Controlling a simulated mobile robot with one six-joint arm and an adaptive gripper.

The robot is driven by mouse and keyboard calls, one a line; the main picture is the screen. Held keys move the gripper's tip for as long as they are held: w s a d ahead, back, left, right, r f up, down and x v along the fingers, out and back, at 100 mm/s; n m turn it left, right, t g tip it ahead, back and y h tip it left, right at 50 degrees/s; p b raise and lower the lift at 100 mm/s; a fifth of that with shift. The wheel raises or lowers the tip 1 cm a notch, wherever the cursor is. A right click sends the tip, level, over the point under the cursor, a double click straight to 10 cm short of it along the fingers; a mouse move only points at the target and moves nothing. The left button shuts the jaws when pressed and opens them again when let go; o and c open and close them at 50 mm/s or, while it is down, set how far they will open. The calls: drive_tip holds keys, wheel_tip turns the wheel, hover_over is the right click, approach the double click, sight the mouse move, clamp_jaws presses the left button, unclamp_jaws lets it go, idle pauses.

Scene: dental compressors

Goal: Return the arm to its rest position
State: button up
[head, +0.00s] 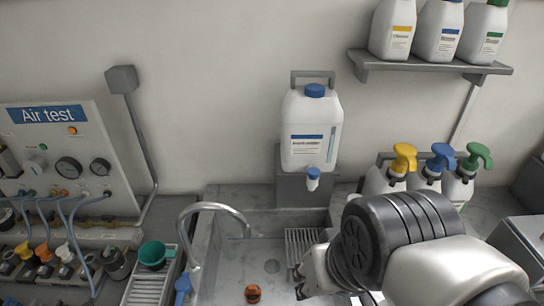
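My arm reaches in from the lower right corner, its dark ribbed joint and pale links in front of the sink's right side. My gripper (301,282) is at the bottom middle, over the right part of the sink, largely hidden by my own wrist.
The grey sink (222,262) has a curved tap (215,207) and an orange item (253,293) in it. A white canister (312,130) stands behind. Pump bottles (403,172) stand close behind my arm. An air test panel (65,150) is at left.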

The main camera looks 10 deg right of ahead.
drive_tip(key=shift+s+d+r+n, duration=0.2)
drive_tip(key=shift+s+d+n, duration=0.15)
drive_tip(key=shift+s, duration=0.15)
drive_tip(key=shift+o, duration=0.2)
idle(1.1)
